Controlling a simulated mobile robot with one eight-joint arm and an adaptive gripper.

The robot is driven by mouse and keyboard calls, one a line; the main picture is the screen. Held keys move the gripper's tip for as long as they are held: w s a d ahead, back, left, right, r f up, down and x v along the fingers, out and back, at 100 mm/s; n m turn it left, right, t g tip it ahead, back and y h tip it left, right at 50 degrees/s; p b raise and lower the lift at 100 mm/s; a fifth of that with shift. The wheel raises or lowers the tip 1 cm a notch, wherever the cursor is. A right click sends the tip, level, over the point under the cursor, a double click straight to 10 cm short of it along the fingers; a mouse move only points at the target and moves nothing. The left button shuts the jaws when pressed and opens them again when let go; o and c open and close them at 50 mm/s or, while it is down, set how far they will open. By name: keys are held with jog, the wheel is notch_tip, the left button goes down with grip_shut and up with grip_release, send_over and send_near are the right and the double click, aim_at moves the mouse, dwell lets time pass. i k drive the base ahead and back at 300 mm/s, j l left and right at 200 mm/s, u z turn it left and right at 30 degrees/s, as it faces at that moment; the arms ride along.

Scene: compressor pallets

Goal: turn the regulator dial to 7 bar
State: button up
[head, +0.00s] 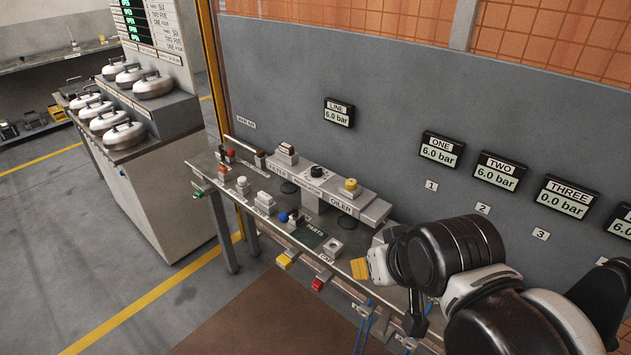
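The regulator dial, a small black knob (317,171), sits on top of the grey unit between the blocks marked FILTER and OILER on the bench. The LINE display (338,113) on the wall behind it reads 6.0 bar. My gripper (362,268) is at the front right of the bench, with a yellow pad showing at its end. It is clear of the dial, to its right and nearer the camera. My arm hides part of the gripper, and I cannot tell whether its fingers are apart.
A yellow knob (351,185) stands on the oiler end. Blue hoses (365,322) hang below.

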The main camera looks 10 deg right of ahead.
aim_at(317, 171)
jog(key=i+j, duration=0.9)
jog(key=i+l+z, duration=0.05)
jog(key=i, duration=0.05)
